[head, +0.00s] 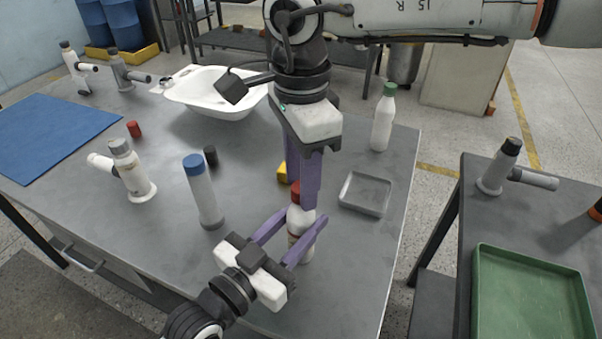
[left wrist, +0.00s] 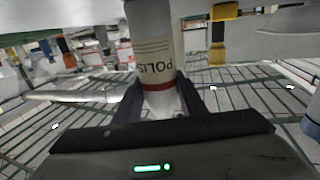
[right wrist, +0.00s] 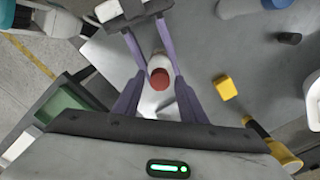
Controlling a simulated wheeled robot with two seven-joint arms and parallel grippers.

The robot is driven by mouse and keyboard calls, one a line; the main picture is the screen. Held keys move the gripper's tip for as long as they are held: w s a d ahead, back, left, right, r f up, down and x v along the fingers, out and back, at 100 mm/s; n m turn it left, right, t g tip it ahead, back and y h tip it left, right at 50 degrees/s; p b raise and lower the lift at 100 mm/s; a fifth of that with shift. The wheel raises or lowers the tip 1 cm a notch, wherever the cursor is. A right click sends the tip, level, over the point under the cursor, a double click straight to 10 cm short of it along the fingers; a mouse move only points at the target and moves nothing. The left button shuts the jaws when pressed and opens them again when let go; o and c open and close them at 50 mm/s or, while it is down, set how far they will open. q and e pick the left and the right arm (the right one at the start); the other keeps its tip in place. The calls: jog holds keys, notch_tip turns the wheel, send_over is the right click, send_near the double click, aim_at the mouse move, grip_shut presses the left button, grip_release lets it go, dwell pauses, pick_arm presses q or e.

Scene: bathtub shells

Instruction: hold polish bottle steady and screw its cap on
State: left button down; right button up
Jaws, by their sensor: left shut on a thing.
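The polish bottle (head: 301,222) stands upright near the table's front right, white with a printed label that shows in the left wrist view (left wrist: 155,62). My left gripper (head: 293,240) is shut on the bottle's body from the front. A red cap (head: 295,192) is at the top of the bottle; it also shows in the right wrist view (right wrist: 160,79). I cannot tell how far it is seated. My right gripper (head: 309,195) points down from above, its fingers either side of the cap with small gaps showing in the right wrist view. The bottle's neck is hidden.
A yellow block (head: 282,172) and a grey tray (head: 366,194) are close by. A blue-capped bottle (head: 203,192) stands to the left, a green-capped bottle (head: 384,118) behind right. Another red cap (head: 134,129) and a black cap (head: 210,156) lie farther left.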

grip_shut()
jog(key=m, duration=1.1)
jog(key=shift+o, duration=1.4)
grip_release()
notch_tip(320, 180, up, 12)
pick_arm(q)
jog(key=c, duration=1)
grip_release()
jog(key=shift+c, duration=0.2)
